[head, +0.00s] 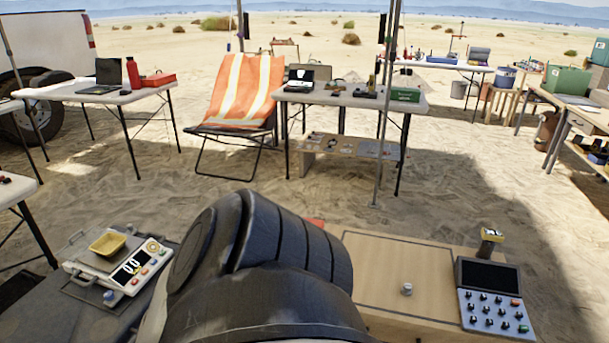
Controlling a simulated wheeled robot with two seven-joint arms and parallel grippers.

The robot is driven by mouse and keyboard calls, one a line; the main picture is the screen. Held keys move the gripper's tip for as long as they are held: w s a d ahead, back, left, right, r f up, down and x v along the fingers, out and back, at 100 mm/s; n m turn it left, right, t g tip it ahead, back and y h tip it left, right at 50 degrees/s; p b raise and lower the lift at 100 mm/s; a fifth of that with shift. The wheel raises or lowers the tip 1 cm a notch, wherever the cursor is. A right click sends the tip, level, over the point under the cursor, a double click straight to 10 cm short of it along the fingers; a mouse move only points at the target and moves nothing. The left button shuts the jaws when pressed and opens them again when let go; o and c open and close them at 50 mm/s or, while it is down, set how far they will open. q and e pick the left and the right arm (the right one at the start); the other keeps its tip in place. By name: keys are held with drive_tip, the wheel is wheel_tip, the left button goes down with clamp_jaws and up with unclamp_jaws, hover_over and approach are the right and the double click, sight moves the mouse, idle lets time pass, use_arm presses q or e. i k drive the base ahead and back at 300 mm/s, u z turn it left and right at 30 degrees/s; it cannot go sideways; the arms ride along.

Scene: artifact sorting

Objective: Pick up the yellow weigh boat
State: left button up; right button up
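The yellow weigh boat (108,243) is a small shallow dish in the head view at the lower left. It sits on the white digital scale (148,262), which has a dark display and several coloured buttons. The boat looks upright, and I cannot see anything in it. Neither of my grippers is in view. A large dark part of my own arm fills the bottom middle, to the right of the scale, and hides part of the work surfaces there.
The scale stands on a dark case-like surface (95,318). Right of my arm, a wooden surface (385,270) holds a small metal knob-like object (407,289) and a control panel (492,311). Tables and an orange-draped chair (240,92) stand farther back on sand.

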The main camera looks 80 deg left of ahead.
sight(109, 242)
drive_tip(key=i, duration=3.5)
drive_tip(key=u, duration=2.7)
drive_tip(key=i, duration=3.45)
drive_tip(key=u, duration=2.35)
drive_tip(key=i, duration=4.75)
